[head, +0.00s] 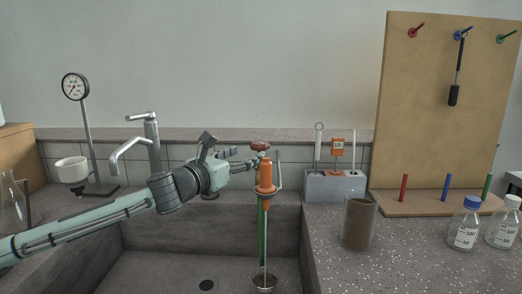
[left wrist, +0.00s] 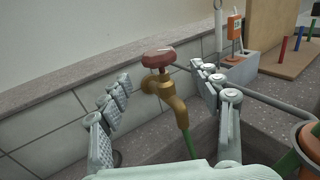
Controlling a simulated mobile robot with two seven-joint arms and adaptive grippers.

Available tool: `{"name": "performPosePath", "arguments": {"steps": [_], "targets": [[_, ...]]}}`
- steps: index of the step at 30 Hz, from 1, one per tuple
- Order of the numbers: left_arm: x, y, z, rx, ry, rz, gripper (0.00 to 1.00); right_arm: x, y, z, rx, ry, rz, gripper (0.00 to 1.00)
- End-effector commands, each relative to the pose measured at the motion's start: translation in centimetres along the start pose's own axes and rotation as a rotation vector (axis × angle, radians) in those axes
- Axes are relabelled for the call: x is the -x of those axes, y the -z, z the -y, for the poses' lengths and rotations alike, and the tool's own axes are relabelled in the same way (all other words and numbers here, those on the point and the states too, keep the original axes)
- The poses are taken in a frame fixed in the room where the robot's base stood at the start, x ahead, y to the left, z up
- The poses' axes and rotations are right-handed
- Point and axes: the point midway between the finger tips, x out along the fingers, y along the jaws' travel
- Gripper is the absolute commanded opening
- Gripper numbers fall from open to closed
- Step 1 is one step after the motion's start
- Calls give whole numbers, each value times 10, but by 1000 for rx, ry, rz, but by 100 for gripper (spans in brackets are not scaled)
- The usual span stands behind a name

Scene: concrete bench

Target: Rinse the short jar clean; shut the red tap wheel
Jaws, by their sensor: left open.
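The red tap wheel (head: 260,145) tops a brass tap behind the sink. In the left wrist view the red wheel (left wrist: 158,57) and brass tap body (left wrist: 172,98) stand beyond and between my left gripper's (left wrist: 160,78) spread fingers. In the head view my left gripper (head: 243,160) is open and empty, just left of the wheel. A gap shows between fingers and wheel in the wrist view. A clear glass jar (head: 360,222), brown inside, stands upright on the bench right of the sink; I cannot tell whether it is the short jar. My right gripper is out of view.
An orange fitting (head: 266,175) with a green hose (head: 262,225) stands in front of the tap. A grey faucet (head: 150,140) and gauge stand (head: 88,130) are left. A grey block (head: 335,186), pegboard (head: 425,110) and blue-capped bottle (head: 465,225) are right.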

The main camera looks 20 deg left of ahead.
Motion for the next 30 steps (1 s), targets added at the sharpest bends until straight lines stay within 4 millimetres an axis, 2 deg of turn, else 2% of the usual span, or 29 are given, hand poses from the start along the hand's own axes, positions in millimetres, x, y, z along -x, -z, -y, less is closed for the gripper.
{"name": "performPosePath", "arguments": {"steps": [9, 15, 25, 26, 30], "targets": [[-48, -2, 1, 4, 0, 1, 64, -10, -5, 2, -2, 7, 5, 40], [-70, -1, 0, 1, -1, 1, 64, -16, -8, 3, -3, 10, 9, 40], [-75, 0, 0, 0, -1, 0, 64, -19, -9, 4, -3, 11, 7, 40], [-75, 0, 0, 0, -1, 0, 62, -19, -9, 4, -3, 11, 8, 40], [-75, 0, 0, 0, -1, 0, 45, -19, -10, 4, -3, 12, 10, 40]]}}
